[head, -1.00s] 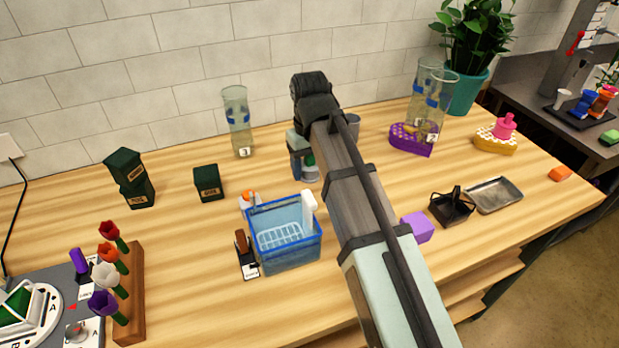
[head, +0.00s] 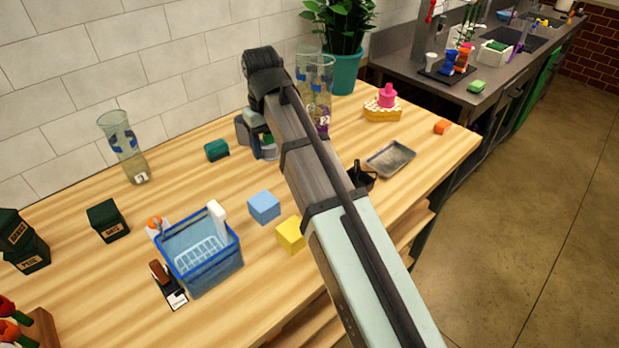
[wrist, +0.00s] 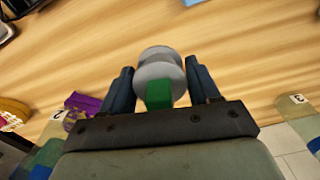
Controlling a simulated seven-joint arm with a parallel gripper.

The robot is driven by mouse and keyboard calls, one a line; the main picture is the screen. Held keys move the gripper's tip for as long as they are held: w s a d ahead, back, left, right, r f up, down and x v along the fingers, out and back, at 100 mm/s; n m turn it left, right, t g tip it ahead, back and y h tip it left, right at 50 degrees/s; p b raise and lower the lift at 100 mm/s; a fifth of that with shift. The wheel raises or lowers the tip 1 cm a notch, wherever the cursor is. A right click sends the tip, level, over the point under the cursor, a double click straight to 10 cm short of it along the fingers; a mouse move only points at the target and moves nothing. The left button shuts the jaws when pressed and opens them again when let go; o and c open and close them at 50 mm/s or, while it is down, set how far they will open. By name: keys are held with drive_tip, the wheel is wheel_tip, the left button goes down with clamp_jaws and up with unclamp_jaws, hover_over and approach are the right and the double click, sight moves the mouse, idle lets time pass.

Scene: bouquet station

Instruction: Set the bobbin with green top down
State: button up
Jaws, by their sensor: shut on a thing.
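The bobbin (wrist: 158,68), a pale grey spool with a green top (wrist: 159,95), is between my gripper's two dark fingers in the wrist view. My gripper (wrist: 160,84) is shut on it. The green end faces the wrist camera, and the grey flanges point away over bare wood. In the head view my gripper (head: 262,148) is low over the back of the wooden table, and my arm hides much of the bobbin. I cannot tell whether the bobbin touches the table.
A green block (head: 216,150) lies left of my gripper. A blue cube (head: 264,207), a yellow cube (head: 291,235) and a blue basket (head: 203,256) are nearer. Glass vases (head: 122,147) (head: 314,90) stand on both sides. A metal tray (head: 390,158) lies at right.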

drive_tip(key=w+d+m, duration=0.1)
drive_tip(key=w+d, duration=0.2)
drive_tip(key=d, duration=0.7)
drive_tip(key=shift+a+f+n, duration=0.1)
drive_tip(key=shift+f+n, duration=0.65)
drive_tip(key=shift+f, duration=1.75)
drive_tip(key=shift+f+n, duration=0.75)
drive_tip(key=shift+f, duration=1.75)
drive_tip(key=shift+s+f, duration=0.1)
drive_tip(key=shift+f, duration=0.05)
drive_tip(key=o, duration=1)
drive_tip(key=shift+o, duration=0.2)
wheel_tip(320, 180, up, 12)
drive_tip(key=shift+r, duration=0.2)
